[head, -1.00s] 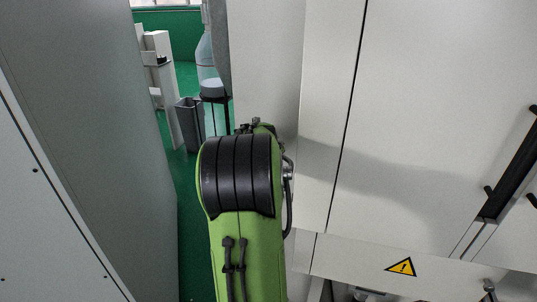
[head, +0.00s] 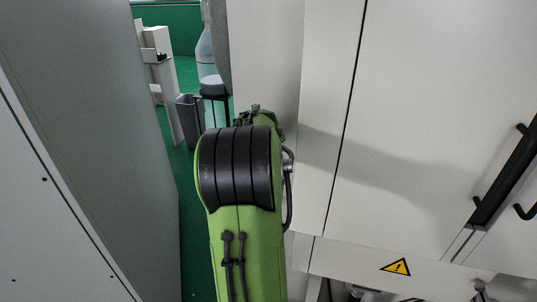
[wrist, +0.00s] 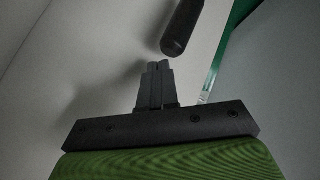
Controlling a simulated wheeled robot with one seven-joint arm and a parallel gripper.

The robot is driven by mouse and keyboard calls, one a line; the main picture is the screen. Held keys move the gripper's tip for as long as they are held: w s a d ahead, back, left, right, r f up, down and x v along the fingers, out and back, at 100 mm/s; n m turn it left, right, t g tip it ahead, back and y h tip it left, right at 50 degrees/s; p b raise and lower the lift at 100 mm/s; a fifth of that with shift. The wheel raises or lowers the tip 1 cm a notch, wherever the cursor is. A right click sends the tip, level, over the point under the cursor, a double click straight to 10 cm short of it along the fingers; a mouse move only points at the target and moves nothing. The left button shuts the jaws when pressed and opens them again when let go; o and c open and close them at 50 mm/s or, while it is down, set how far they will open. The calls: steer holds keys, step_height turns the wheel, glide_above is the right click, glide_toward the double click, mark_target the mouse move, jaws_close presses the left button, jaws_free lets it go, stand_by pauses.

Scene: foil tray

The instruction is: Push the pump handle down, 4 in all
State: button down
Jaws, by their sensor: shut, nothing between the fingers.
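My gripper (wrist: 157,68) shows in the wrist view with its two dark fingers together and nothing between them. A dark bar with a rounded end (wrist: 182,30) hangs just above and to the right of the fingertips, with a small gap in the picture. It may be the pump handle, but its far part is cut off by the frame, so I cannot tell. In the head view my green arm hides the gripper, and I cannot make out a pump handle there.
A white cabinet (head: 420,110) with black handles (head: 507,175) and a warning sign (head: 397,267) fills the right. A grey panel (head: 85,120) stands at the left. Between them are green floor, a grey bin (head: 189,118) and a clear bottle (head: 207,65) on a dark stand.

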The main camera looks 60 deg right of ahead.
steer(key=shift+r, duration=0.35)
step_height(320, 180, up, 5)
steer(key=p, duration=0.4)
steer(key=shift+r, duration=0.1)
stand_by(0.7)
